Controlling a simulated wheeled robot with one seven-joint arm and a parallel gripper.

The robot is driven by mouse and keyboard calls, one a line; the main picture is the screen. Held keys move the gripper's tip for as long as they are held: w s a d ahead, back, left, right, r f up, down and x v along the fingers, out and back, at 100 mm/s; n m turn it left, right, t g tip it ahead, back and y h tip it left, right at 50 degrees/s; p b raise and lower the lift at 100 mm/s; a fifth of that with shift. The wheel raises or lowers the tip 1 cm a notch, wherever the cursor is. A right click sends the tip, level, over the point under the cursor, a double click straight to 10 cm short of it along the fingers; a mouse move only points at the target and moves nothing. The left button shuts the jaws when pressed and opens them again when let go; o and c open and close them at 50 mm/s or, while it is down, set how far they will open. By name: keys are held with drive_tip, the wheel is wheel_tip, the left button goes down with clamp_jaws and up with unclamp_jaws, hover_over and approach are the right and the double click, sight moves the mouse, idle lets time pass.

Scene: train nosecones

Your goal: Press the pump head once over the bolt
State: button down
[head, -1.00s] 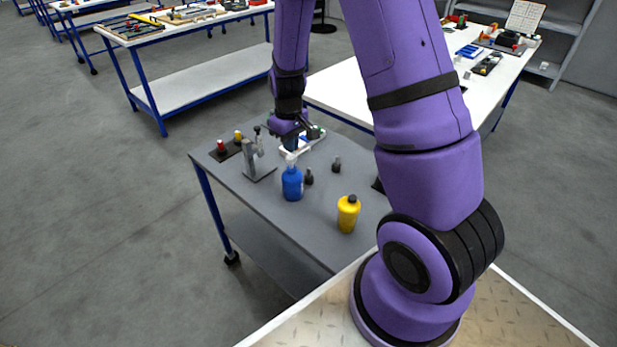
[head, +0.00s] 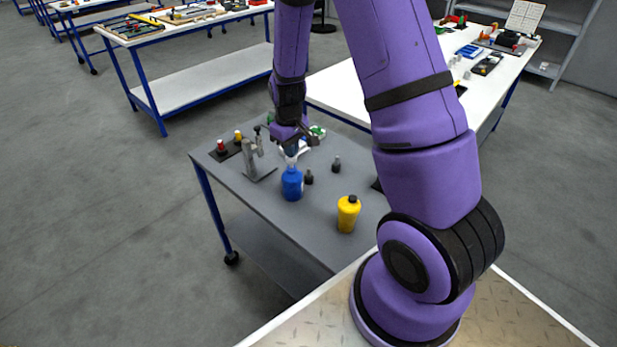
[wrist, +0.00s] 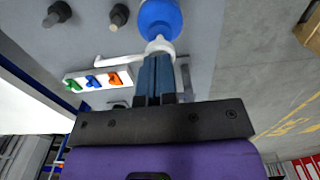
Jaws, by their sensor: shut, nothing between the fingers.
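A blue bottle (head: 292,185) with a white pump head stands upright on the grey table. In the wrist view the white pump head (wrist: 160,47) lies right at my fingertips, its thin spout pointing left. My gripper (wrist: 157,62) is shut and empty, at or just above the pump head; I cannot tell if it touches. In the head view the gripper (head: 291,150) partly covers the pump head. Two dark bolt-like pieces (head: 309,177) (head: 336,165) stand right of the bottle; they also show in the wrist view (wrist: 60,12) (wrist: 119,14).
A yellow bottle (head: 348,213) stands near the front right of the grey table (head: 237,190). A grey metal stand (head: 256,163) and a dark base with red and yellow knobs (head: 229,148) are at left. A white tray with coloured pieces (wrist: 70,73) lies behind the bottle.

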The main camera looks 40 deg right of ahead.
drive_tip(key=shift+f, duration=0.9)
drive_tip(key=shift+r, duration=1.85)
drive_tip(key=shift+r, duration=3)
